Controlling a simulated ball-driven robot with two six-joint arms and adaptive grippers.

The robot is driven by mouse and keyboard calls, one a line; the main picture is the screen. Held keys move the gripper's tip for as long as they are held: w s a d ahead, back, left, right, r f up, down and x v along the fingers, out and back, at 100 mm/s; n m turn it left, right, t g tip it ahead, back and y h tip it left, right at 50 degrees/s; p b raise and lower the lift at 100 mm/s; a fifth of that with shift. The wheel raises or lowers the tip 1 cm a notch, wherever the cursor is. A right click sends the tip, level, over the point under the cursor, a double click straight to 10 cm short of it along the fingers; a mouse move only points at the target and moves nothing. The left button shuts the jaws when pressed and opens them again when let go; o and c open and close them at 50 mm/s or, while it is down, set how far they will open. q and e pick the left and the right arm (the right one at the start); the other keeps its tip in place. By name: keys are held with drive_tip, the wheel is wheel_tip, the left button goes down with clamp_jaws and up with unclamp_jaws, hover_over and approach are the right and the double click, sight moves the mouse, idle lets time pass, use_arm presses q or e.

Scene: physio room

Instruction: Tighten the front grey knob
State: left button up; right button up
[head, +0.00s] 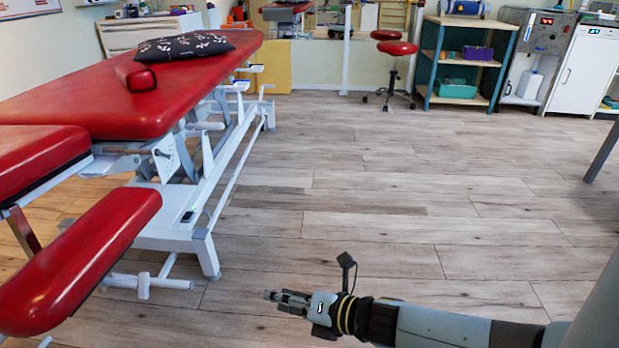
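The red treatment table (215,60) with a white metal frame (230,175) fills the left side. A red armrest pad (80,262) hangs at its near end. A pale grey, knob-like piece (143,285) sits on a bar below this pad; I cannot tell whether it is the front grey knob or how tight it is. My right gripper (272,296) points left, low over the floor, to the right of the frame and apart from it. Its fingers are small and seen side-on, so their opening is unclear. My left gripper is not in view.
A dark patterned cushion (184,46) and a small red bolster (136,76) lie on the table. A red stool (394,60), a shelf (459,60) and a white cabinet (583,68) stand at the back. The wooden floor (400,180) between is clear.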

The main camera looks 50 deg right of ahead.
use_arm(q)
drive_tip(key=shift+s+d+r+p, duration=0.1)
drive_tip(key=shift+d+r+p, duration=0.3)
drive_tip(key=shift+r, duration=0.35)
use_arm(e)
drive_tip(key=shift+s+d+f+m+g+h, duration=0.15)
drive_tip(key=shift+s+d+f+m, duration=0.1)
drive_tip(key=shift+s+m, duration=0.15)
drive_tip(key=shift+s+d+f+m+g+h, duration=0.1)
drive_tip(key=shift+s+d+f+m, duration=0.15)
drive_tip(key=shift+s, duration=0.25)
drive_tip(key=shift+s+d+f+m+g+h, duration=0.15)
drive_tip(key=shift+s+d+f+m, duration=0.1)
drive_tip(key=shift+s+m, duration=0.15)
drive_tip(key=shift+r, duration=0.1)
